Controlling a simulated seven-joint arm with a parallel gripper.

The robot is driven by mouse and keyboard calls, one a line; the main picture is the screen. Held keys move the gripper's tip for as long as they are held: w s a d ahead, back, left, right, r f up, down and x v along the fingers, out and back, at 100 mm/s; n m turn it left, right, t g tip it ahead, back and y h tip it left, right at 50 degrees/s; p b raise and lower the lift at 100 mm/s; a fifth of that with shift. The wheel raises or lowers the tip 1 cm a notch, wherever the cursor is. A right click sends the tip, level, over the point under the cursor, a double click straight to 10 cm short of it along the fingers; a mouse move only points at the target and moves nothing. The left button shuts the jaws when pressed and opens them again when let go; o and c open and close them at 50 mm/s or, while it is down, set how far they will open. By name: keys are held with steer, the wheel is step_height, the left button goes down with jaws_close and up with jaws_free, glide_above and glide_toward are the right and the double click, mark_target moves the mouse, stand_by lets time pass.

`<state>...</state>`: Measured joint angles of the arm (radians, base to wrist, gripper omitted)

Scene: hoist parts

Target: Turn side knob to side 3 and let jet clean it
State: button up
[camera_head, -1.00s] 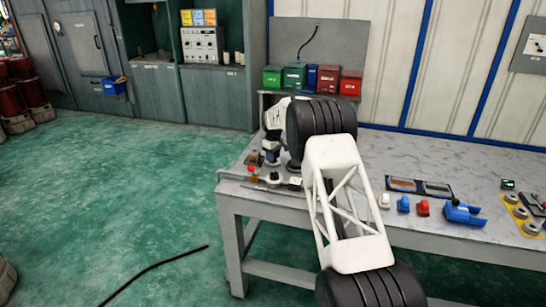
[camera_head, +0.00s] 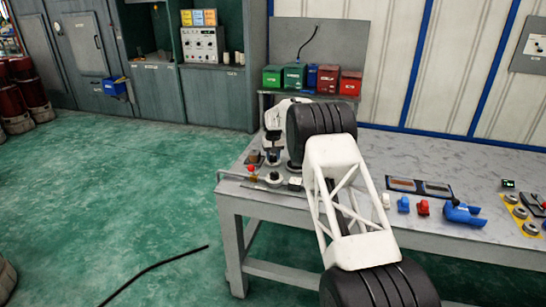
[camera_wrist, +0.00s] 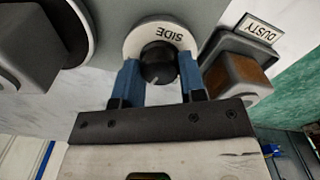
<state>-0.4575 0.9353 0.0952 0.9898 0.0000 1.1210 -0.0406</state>
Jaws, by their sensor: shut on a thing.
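The side knob (camera_wrist: 159,64) is round and black with a pale pointer line, on a white plate lettered SIDE (camera_wrist: 178,32), which reads upside down in the wrist view. I cannot read any side number. My gripper (camera_wrist: 159,82) has its two blue fingers on either side of the knob, shut on it. In the head view my gripper (camera_head: 273,158) is low over the left end of the bench, and the knob under it cannot be made out. No jet can be made out.
A grey holder (camera_wrist: 238,68) with a brown face, labelled DUSTY, stands close to the right finger in the wrist view. A large grey part (camera_wrist: 25,50) is at the left. On the bench (camera_head: 300,208), a red button (camera_head: 251,168) stands near my gripper; blue and red parts lie further right.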

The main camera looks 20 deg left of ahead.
mark_target(273, 157)
steer(key=shift+m, duration=0.6)
steer(key=o, duration=0.9)
steer(key=shift+r, duration=3.9)
